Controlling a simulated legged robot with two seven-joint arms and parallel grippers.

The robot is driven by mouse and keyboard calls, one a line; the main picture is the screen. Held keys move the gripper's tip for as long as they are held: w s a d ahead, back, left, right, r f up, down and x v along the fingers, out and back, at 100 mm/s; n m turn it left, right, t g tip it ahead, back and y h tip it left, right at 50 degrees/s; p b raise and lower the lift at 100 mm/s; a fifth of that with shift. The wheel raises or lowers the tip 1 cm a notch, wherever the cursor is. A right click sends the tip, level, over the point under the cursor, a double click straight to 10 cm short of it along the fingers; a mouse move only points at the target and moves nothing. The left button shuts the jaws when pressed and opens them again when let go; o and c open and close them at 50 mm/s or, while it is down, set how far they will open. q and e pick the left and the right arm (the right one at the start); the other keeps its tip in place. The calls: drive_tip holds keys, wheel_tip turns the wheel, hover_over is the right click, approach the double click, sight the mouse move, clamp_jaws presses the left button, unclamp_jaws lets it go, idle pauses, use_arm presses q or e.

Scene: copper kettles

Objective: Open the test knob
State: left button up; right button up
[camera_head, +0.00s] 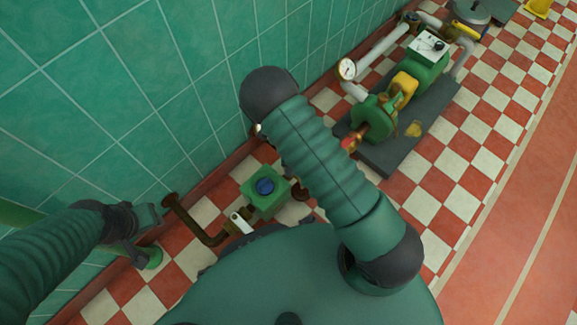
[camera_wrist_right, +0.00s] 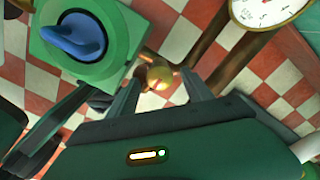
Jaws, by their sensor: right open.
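A green box (camera_head: 262,192) with a blue knob (camera_head: 265,187) on top sits low by the tiled wall. In the right wrist view the blue knob (camera_wrist_right: 75,38) is at the upper left on the green box (camera_wrist_right: 112,22). A small brass knob (camera_wrist_right: 159,75) shows between the fingertips of my right gripper (camera_wrist_right: 160,82), which is open. Contact with it cannot be told. No label shows which knob is the test knob. My right arm hides its gripper in the head view. My left gripper (camera_head: 150,216) is beside the brown pipe's upper end; its jaws are unclear.
A brown pipe (camera_head: 189,225) runs to the green box. A white gauge (camera_wrist_right: 264,8) is at the upper right of the wrist view. A green pump (camera_head: 374,116) on a dark plinth (camera_head: 400,158) stands further along the wall. Checkered floor (camera_head: 455,190) is free at right.

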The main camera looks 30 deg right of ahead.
drive_tip(key=shift+f, duration=0.5)
clamp_jaws()
drive_tip(key=shift+r, duration=0.1)
